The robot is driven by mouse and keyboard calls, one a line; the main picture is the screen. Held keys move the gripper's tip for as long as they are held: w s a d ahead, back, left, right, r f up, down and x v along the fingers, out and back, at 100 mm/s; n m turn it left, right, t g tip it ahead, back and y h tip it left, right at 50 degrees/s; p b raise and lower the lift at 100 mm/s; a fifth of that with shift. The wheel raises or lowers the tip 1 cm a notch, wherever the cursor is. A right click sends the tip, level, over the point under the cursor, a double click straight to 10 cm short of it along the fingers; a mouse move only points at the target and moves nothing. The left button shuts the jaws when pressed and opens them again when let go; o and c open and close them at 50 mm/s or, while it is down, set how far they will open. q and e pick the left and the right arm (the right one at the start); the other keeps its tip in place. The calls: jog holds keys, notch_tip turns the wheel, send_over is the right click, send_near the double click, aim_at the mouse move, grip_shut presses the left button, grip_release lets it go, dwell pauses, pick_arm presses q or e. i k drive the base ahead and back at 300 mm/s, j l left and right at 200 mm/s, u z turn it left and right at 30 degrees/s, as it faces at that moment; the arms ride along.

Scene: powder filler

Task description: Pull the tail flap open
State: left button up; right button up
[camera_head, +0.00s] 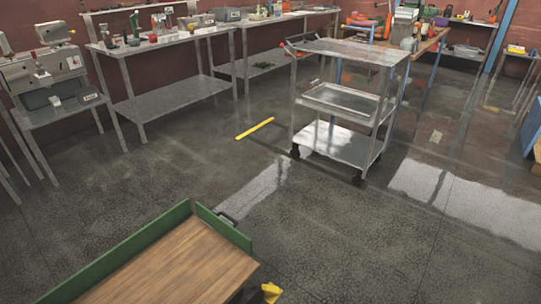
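A wooden cargo bed (170,268) with green walls fills the bottom left of the head view. Its long green side wall (130,252) runs up to the far corner. The short green end panel (222,228), which looks like the tail flap, stands upright across the far end. A dark handle (228,217) sticks out from the outer side of this panel. The near part of the bed is cut off by the picture's bottom edge. Neither of my grippers is in view.
A yellow part (270,292) shows beside the bed's right edge; I cannot tell what it is. A metal trolley (340,146) stands beyond the flap. Metal workbenches (165,98) line the back wall. The floor around the flap is clear, with a yellow strip (254,129) farther off.

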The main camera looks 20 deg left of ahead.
aim_at(238, 238)
jog(key=i+l+u, duration=0.1)
jog(key=u, duration=1.1)
jog(key=i+l+u, duration=0.1)
jog(key=l+u, duration=0.4)
jog(key=l, duration=0.2)
jog(key=l+u, duration=0.45)
jog(key=l, duration=0.3)
jog(key=k+l+u, duration=0.1)
jog(key=l+u, duration=0.4)
jog(key=l, duration=0.2)
jog(key=k+l, duration=0.1)
jog(key=l, duration=0.35)
jog(key=k+l, duration=0.1)
jog(key=l, duration=0.3)
jog(key=k+l, duration=0.1)
jog(key=l, duration=0.35)
jog(key=k+l+u, duration=0.1)
jog(key=l, duration=0.35)
jog(key=k+l, duration=0.15)
jog(key=l, duration=0.25)
